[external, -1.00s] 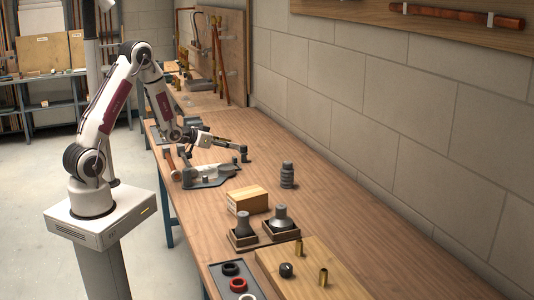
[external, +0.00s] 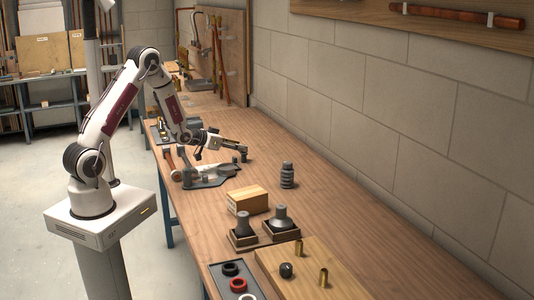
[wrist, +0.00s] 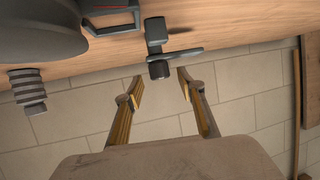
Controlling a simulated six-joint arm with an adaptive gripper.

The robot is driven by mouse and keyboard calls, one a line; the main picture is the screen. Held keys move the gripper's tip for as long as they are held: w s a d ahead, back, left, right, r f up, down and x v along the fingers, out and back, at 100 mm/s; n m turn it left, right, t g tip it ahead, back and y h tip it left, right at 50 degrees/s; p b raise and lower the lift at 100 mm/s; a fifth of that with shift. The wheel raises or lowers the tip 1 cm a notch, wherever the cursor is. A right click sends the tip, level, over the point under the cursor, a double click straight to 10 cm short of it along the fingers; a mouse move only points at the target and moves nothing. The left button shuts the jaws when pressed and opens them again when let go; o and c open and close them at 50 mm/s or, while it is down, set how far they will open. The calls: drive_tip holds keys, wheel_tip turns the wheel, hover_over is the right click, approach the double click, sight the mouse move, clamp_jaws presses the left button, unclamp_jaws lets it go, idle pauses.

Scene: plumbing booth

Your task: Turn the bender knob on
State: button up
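A dark grey fitting with a crossbar handle (wrist: 160,48), likely the bender knob, stands on the bench in the wrist view. It lies just beyond and between my fingertips. My gripper (wrist: 158,80) is open, with a finger on each side and nothing between them. In the external view, my gripper (external: 232,147) reaches over the bench from the left, close to a small dark upright fitting (external: 242,157). The grey bender (external: 207,175) sits on the bench just below my gripper there. Contact with the fitting cannot be made out.
A dark ribbed cylinder (external: 287,175) stands to the right, also in the wrist view (wrist: 28,90). A wooden block (external: 247,200) and two dark cone-topped pieces (external: 280,218) stand nearer the camera. The block wall (external: 350,100) borders the bench.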

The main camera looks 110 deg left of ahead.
drive_tip(key=shift+x, duration=1.7)
clamp_jaws()
